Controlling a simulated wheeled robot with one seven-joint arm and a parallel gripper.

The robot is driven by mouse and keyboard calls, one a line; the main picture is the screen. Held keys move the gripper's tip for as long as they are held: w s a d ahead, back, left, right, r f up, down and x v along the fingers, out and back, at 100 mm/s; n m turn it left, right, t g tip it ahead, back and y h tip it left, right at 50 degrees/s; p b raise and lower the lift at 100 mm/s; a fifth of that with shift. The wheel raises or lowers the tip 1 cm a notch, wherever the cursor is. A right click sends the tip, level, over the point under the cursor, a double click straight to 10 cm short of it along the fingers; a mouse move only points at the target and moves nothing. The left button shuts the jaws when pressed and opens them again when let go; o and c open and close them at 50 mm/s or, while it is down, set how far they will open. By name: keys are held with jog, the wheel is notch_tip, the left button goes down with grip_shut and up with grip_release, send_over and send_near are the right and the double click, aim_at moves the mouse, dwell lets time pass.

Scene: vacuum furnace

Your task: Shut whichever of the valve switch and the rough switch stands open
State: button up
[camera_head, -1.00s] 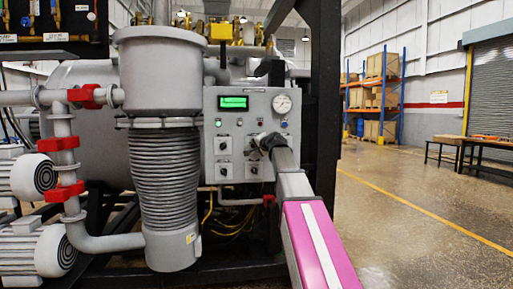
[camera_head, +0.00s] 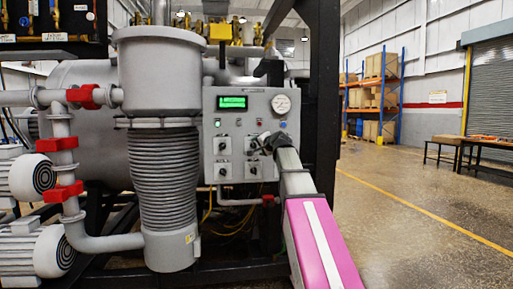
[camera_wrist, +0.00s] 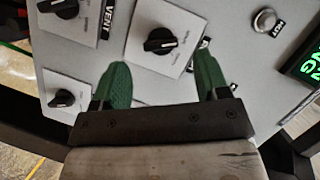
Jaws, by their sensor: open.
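A grey control panel (camera_head: 211,120) carries several black rotary switches on white plates. In the wrist view, one switch (camera_wrist: 160,40) lies just beyond and between my green fingertips, apart from both. A second switch (camera_wrist: 58,7) is at the top left, partly cut off, beside a "VENT" label. A third switch (camera_wrist: 64,98) is at the lower left, close to the left finger. I cannot read which are the valve and rough switches, nor their settings. My gripper (camera_wrist: 160,66) is open and empty, facing the panel; it hides part of the panel's right side in the head view.
A green display (camera_head: 233,102) and a round gauge (camera_head: 282,104) sit high on the panel. A metal push button (camera_wrist: 265,19) is right of the centred switch. A ribbed grey pump column (camera_head: 165,180) stands left, and a black frame post (camera_head: 325,100) right. Open floor lies further right.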

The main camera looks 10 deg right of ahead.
jog(key=v, duration=0.7)
jog(key=shift+a, duration=0.1)
jog(key=s+a+f+n+g+h, duration=0.1)
jog(key=s+f+g, duration=0.1)
jog(key=f, duration=1)
jog(key=s+a+f+n+g, duration=0.1)
jog(key=s+f+n+g, duration=0.15)
jog(key=f, duration=0.85)
jog(key=s+a+f+n+g+h, duration=0.1)
jog(key=s+a+f+g, duration=0.15)
jog(key=f, duration=0.95)
jog(key=s+f+n+g+h, duration=0.1)
jog(key=s+f+g, duration=0.3)
jog(key=s+f, duration=0.6)
jog(key=s+f+n+g+h, duration=0.2)
jog(key=s+f, duration=0.8)
jog(key=f, duration=0.5)
jog(key=shift+d+n+g, duration=0.25)
jog(key=shift+n+g, duration=0.2)
jog(key=shift+g, duration=0.45)
